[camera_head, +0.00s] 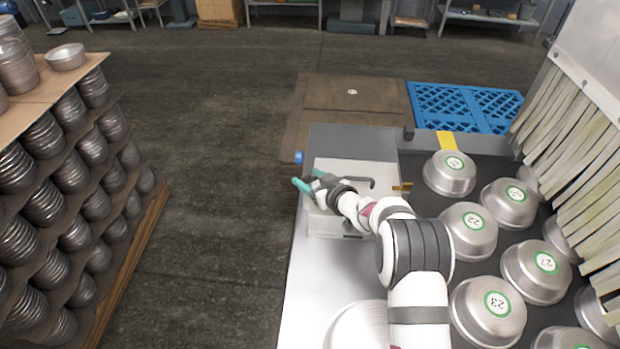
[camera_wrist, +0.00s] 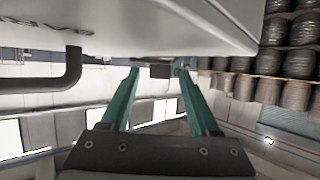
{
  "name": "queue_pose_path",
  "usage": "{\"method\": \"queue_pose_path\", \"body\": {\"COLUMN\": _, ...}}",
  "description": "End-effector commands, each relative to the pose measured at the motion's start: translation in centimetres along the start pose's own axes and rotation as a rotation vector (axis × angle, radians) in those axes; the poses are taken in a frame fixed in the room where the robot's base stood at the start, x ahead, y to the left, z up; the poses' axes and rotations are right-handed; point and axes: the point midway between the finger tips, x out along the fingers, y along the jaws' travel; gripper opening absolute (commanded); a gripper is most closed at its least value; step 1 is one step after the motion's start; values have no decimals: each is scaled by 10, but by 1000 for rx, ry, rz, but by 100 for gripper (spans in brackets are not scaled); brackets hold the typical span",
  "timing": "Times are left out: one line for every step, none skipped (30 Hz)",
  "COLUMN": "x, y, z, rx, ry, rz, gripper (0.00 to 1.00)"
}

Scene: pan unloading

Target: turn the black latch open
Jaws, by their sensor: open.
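My gripper (camera_head: 306,180) is open, with teal fingers, at the left side of a white box (camera_head: 340,228) on the metal table. In the wrist view my gripper (camera_wrist: 158,71) has its two fingers apart below the box's pale body (camera_wrist: 160,28). A small dark block (camera_wrist: 159,71) shows between the fingertips at the box's lower edge; it may be the black latch, and I cannot tell whether it is touched. A dark bent handle (camera_wrist: 72,70) is left of the fingers. In the head view a dark bent bar (camera_head: 362,182) shows on the box; the latch is not clearly visible there.
Several upturned metal pans (camera_head: 468,229) with green-ringed labels stand on the dark surface at right, beside pale strip curtains (camera_head: 570,130). A stack of pans (camera_head: 60,190) stands at left. A blue pallet (camera_head: 462,108) lies behind. The floor (camera_head: 215,150) between is clear.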

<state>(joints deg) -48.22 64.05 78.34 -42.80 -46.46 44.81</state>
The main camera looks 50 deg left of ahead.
Motion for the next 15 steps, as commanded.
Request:
{"method": "queue_pose_path", "body": {"x": 0, "y": 0, "z": 0, "rx": 0, "ry": 0, "rz": 0, "gripper": 62}}
{"method": "queue_pose_path", "body": {"x": -2, "y": 0, "z": 0, "rx": 0, "ry": 0, "rz": 0, "gripper": 62}}
{"method": "queue_pose_path", "body": {"x": -4, "y": 0, "z": 0, "rx": 0, "ry": 0, "rz": 0, "gripper": 62}}
{"method": "queue_pose_path", "body": {"x": -7, "y": 0, "z": 0, "rx": 0, "ry": 0, "rz": 0, "gripper": 62}}
{"method": "queue_pose_path", "body": {"x": -12, "y": 0, "z": 0, "rx": 1, "ry": -1, "rz": 1, "gripper": 62}}
{"method": "queue_pose_path", "body": {"x": -20, "y": 1, "z": 0, "rx": 2, "ry": -1, "rz": 1, "gripper": 62}}
{"method": "queue_pose_path", "body": {"x": -27, "y": 1, "z": 0, "rx": 1, "ry": -1, "rz": 1, "gripper": 62}}
{"method": "queue_pose_path", "body": {"x": -36, "y": 1, "z": 0, "rx": 2, "ry": -1, "rz": 3, "gripper": 62}}
{"method": "queue_pose_path", "body": {"x": -48, "y": 1, "z": 0, "rx": 3, "ry": -1, "rz": 3, "gripper": 62}}
{"method": "queue_pose_path", "body": {"x": -59, "y": 1, "z": -1, "rx": 2, "ry": 0, "rz": 3, "gripper": 62}}
{"method": "queue_pose_path", "body": {"x": -69, "y": 1, "z": -1, "rx": 2, "ry": -1, "rz": 4, "gripper": 62}}
{"method": "queue_pose_path", "body": {"x": -83, "y": 1, "z": -1, "rx": 2, "ry": 0, "rz": 4, "gripper": 62}}
{"method": "queue_pose_path", "body": {"x": -92, "y": 1, "z": -1, "rx": 2, "ry": 0, "rz": 4, "gripper": 62}}
{"method": "queue_pose_path", "body": {"x": -102, "y": 2, "z": -1, "rx": 2, "ry": 0, "rz": 4, "gripper": 62}}
{"method": "queue_pose_path", "body": {"x": -113, "y": 1, "z": -1, "rx": 2, "ry": 0, "rz": 3, "gripper": 62}}
